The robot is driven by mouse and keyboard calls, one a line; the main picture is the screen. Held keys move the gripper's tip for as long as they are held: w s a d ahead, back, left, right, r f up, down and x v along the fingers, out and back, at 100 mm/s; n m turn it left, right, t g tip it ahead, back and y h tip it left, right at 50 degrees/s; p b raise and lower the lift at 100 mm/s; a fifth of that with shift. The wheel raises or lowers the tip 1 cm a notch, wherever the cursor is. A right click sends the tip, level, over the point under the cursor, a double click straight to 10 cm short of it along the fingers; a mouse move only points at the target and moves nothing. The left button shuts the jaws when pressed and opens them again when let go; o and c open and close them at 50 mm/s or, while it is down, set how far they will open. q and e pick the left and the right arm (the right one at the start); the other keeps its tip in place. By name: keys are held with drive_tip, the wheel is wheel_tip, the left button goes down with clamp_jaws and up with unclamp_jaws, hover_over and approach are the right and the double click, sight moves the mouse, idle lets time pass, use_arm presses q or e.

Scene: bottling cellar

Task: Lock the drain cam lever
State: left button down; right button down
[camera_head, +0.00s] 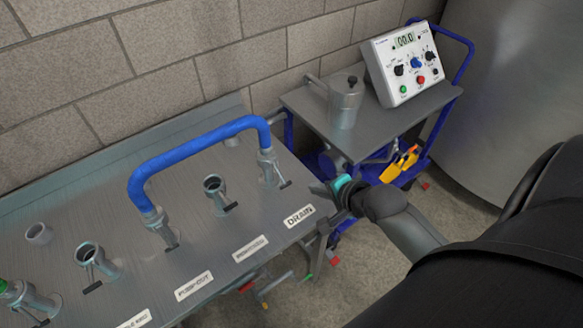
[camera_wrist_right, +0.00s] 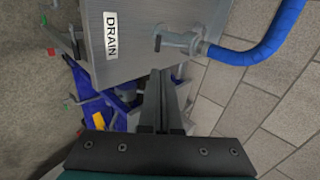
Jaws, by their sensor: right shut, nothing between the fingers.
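The drain port (camera_head: 267,160) is a metal fitting at the panel's right end, above the DRAIN label (camera_head: 299,215). One end of the blue hose (camera_head: 200,140) is seated on it. Its cam lever (camera_head: 284,183) has a dark tip and sticks out low beside the fitting. In the right wrist view the lever (camera_wrist_right: 158,43) points away from the hose, near the DRAIN label (camera_wrist_right: 111,35). My right gripper (camera_head: 320,187) is just right of the lever and apart from it. Its fingers (camera_wrist_right: 162,75) are shut and empty. My left gripper is out of view.
Several other ports (camera_head: 215,188) with levers stand along the metal panel (camera_head: 110,200). A cart (camera_head: 375,128) holding a metal jug (camera_head: 345,103) and a control box (camera_head: 402,62) stands behind my right gripper. A brick wall backs the panel.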

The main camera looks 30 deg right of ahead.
drive_tip(key=b, duration=0.4)
approach(286, 185)
drive_tip(key=x, duration=0.6)
drive_tip(key=shift+w+f, duration=0.3)
drive_tip(key=shift+f+m, duration=0.1)
drive_tip(key=shift+m, duration=0.2)
drive_tip(key=shift+f+t+b, duration=0.6)
drive_tip(key=shift+f+b, duration=0.15)
drive_tip(key=shift+b, duration=0.3)
drive_tip(key=f+t+b, duration=0.1)
drive_tip(key=b, duration=0.1)
drive_tip(key=w+f+t+b, duration=0.1)
drive_tip(key=b, duration=0.1)
drive_tip(key=shift+w+f+t+b, duration=0.2)
drive_tip(key=shift+t+b, duration=0.1)
drive_tip(key=shift+b, duration=0.15)
drive_tip(key=shift+w+f, duration=0.35)
drive_tip(key=shift+f, duration=0.1)
